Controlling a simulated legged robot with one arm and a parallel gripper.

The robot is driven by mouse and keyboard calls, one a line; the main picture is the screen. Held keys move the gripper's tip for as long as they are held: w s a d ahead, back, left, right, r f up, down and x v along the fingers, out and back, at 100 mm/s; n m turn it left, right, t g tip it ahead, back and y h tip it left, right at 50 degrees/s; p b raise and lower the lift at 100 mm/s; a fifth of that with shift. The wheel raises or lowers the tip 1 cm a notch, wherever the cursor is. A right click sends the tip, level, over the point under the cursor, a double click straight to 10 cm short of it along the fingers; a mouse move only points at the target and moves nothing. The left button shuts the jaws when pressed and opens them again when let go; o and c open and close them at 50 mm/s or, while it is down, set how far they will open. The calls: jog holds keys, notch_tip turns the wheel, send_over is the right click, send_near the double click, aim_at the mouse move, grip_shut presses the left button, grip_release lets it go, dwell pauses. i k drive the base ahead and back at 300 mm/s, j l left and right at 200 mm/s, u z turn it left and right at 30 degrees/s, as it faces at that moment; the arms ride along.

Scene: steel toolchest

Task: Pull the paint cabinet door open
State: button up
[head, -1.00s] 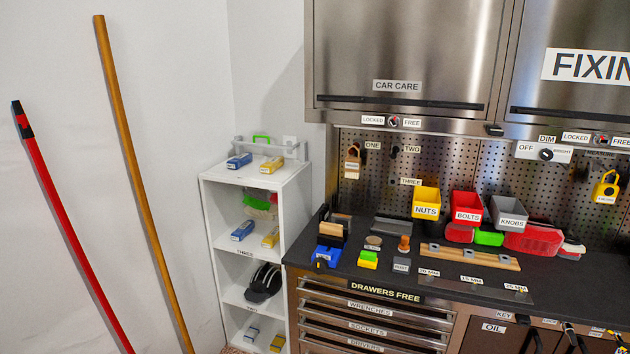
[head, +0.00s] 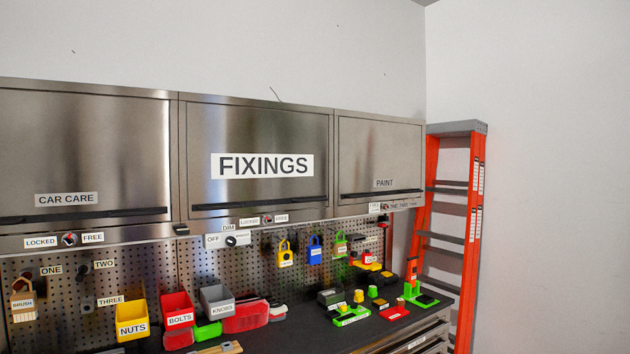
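The paint cabinet door (head: 378,150) is a steel panel at the right end of the upper cabinet row in the head view. It carries a "PAINT" label and looks shut. A dark handle strip (head: 382,194) runs along its lower edge. Small labels and a lock switch (head: 384,207) sit on the rail just below it, too small to read fully. My gripper is not in view.
The fixings door (head: 258,185) and car care door (head: 75,150) are shut to the left. An orange ladder (head: 423,215) stands right of the paint cabinet. Padlocks, bins and green items crowd the pegboard (head: 150,268) and dark worktop (head: 335,335) below.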

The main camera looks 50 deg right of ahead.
aim_at(379, 160)
jog(key=z, duration=2.1)
